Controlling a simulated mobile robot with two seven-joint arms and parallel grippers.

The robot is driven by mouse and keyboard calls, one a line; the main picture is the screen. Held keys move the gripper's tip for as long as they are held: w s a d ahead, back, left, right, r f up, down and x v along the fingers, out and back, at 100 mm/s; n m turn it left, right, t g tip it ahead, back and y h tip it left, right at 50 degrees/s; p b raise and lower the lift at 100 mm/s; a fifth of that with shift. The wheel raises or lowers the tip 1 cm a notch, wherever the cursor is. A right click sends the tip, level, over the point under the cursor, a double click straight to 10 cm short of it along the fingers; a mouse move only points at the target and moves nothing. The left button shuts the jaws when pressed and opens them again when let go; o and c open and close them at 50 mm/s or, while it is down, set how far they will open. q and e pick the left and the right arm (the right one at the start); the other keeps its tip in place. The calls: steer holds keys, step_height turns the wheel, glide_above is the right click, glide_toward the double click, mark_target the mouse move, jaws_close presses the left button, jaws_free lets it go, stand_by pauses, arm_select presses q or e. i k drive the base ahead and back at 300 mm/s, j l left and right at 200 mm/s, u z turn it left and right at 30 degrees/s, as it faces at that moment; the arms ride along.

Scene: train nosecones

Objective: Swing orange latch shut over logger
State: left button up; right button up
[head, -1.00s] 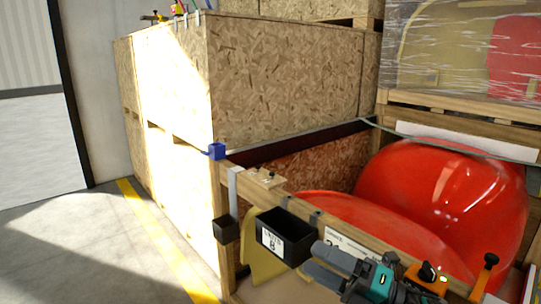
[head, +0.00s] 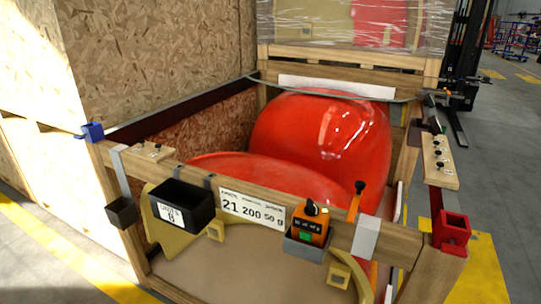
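The logger (head: 309,226) is a small orange box with a black top part and a green patch on its front. It sits in a grey holder (head: 303,247) on the front wooden rail of the crate. The orange latch (head: 355,205) is a thin bar with a black knob at its top. It stands nearly upright just right of the logger, leaning slightly right, and does not lie across it. The latch's lower end meets the rail, but its pivot is too small to make out. Neither of my grippers is in view.
The wooden crate (head: 341,235) holds large red nosecones (head: 325,130). A black bin (head: 181,206), a label (head: 252,208) and a grey strap (head: 366,237) are on the front rail. Blue (head: 92,131) and red (head: 451,230) corner pieces mark its ends. A forklift (head: 468,60) stands behind right.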

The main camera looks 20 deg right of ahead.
mark_target(360, 185)
steer(key=z, duration=1.3)
steer(key=k+u, duration=0.1)
steer(key=u, duration=0.15)
